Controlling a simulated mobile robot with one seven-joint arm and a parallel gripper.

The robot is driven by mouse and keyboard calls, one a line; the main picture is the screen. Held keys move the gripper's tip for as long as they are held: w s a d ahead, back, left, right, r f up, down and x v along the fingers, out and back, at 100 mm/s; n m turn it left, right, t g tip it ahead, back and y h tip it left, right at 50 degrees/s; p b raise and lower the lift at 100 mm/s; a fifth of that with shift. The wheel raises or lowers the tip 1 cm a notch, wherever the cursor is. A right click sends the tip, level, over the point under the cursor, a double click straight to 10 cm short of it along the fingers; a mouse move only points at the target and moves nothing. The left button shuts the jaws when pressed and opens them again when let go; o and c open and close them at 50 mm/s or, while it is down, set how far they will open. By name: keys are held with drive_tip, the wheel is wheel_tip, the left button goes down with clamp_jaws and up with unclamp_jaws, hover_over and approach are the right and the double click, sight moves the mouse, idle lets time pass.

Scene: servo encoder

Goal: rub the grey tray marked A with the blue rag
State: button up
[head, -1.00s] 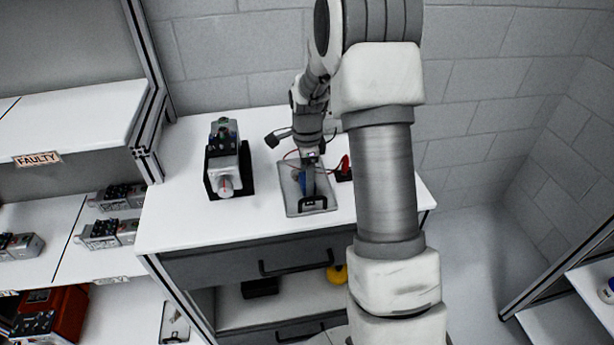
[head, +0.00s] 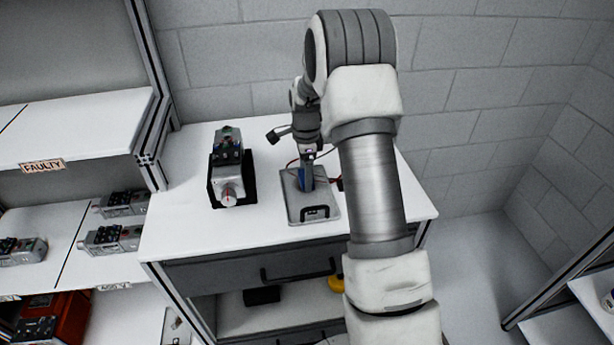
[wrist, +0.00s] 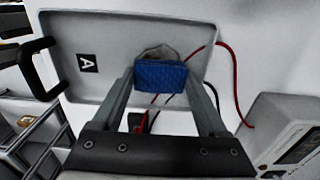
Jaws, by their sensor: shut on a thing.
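The grey tray marked A (wrist: 110,42) lies flat on the white table, its A label and black handle at the left in the wrist view. In the head view the tray (head: 326,204) lies under my gripper, handle toward the front. My gripper (wrist: 160,88) is shut on the blue rag (wrist: 161,76), which sits between the fingertips over the tray. The rag (head: 306,179) shows small in the head view. A brownish-grey patch (wrist: 158,53) shows on the tray just beyond the rag. Whether the rag touches the tray is hard to tell.
A servo unit in a black stand (head: 228,170) stands left of the tray. A red cable (wrist: 234,80) runs beside and partly over the tray. A boxy device (wrist: 290,130) is at the lower right in the wrist view. The table's front left is clear.

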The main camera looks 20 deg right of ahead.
sight(307, 198)
drive_tip(key=shift+w+d+f, duration=0.1)
drive_tip(key=shift+w+d, duration=0.05)
drive_tip(key=shift+w, duration=0.6)
drive_tip(key=shift+w+d, duration=0.15)
drive_tip(key=shift+w, duration=0.6)
drive_tip(key=shift+f, duration=0.1)
drive_tip(key=shift+s, duration=0.1)
